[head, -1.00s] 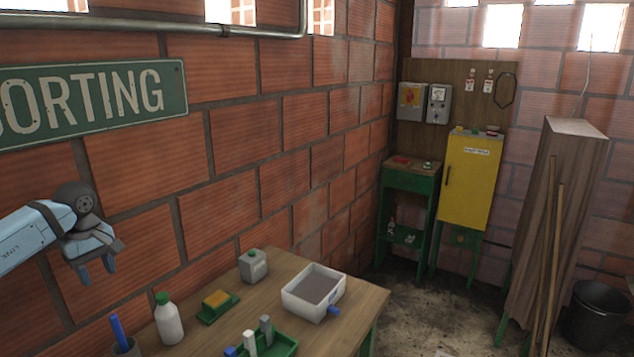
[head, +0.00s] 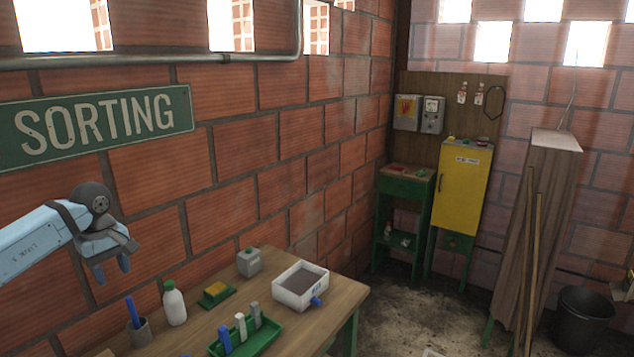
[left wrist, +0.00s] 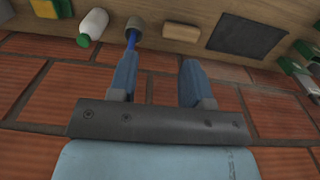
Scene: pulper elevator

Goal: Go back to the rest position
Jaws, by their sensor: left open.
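My left gripper (head: 112,271) is raised at the left of the head view, in front of the brick wall and above the far left part of the wooden table (head: 345,297). Its two fingers point down and stand apart with nothing between them. In the left wrist view the open fingers (left wrist: 158,80) show against the brick wall, with the table edge beyond them. My right gripper is in neither view.
The table holds a white bottle (head: 175,306), a pen cup (head: 139,332), a yellow sponge (head: 215,290), a grey canister (head: 249,262), a white bin (head: 300,290) and a green tray (head: 262,338). A yellow cabinet (head: 462,190) stands behind. Some floor is free.

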